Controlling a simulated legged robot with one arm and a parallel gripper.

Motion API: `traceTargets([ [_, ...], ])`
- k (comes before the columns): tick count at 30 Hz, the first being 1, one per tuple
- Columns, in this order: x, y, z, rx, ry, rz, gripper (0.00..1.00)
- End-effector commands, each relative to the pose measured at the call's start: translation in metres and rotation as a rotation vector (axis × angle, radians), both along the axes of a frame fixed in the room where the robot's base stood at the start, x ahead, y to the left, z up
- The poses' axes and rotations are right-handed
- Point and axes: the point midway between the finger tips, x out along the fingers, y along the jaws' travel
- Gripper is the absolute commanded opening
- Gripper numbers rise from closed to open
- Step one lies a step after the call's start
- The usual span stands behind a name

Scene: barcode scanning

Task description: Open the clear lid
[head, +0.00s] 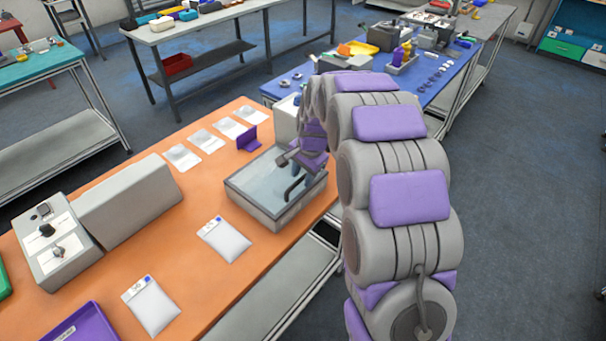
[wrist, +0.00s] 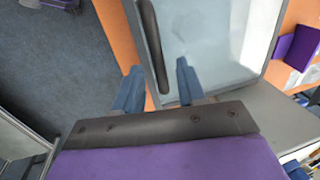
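A grey box with a clear lid (head: 262,178) stands on the orange table, near its right edge. The lid lies flat and looks closed. A dark bar handle (head: 294,189) is on the lid's near right side; it also shows in the wrist view (wrist: 154,45). My gripper (head: 300,172) is over the lid beside the handle. In the wrist view my gripper (wrist: 158,88) has its two blue fingers spread apart, one on each side of the handle's lower end. Nothing is held between them. Whether a finger touches the handle is unclear.
White pouches (head: 224,239) lie on the orange table (head: 200,290) in front of the box. A purple holder (head: 248,139) stands just behind the box. A grey block (head: 128,203) is at the left. A blue table (head: 420,90) is beyond.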

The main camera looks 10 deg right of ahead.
Motion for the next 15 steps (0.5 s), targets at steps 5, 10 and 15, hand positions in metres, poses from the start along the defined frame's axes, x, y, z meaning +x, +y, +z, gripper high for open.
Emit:
traceTargets([
  [5, 0.0000, 0.0001, 0.0002, 0.000, 0.000, 0.000, 0.33],
  [10, -0.0001, 0.0001, 0.0002, -0.001, 0.001, 0.000, 0.17],
  [15, 0.0001, 0.0002, 0.0003, 0.000, 0.000, 0.000, 0.01],
])
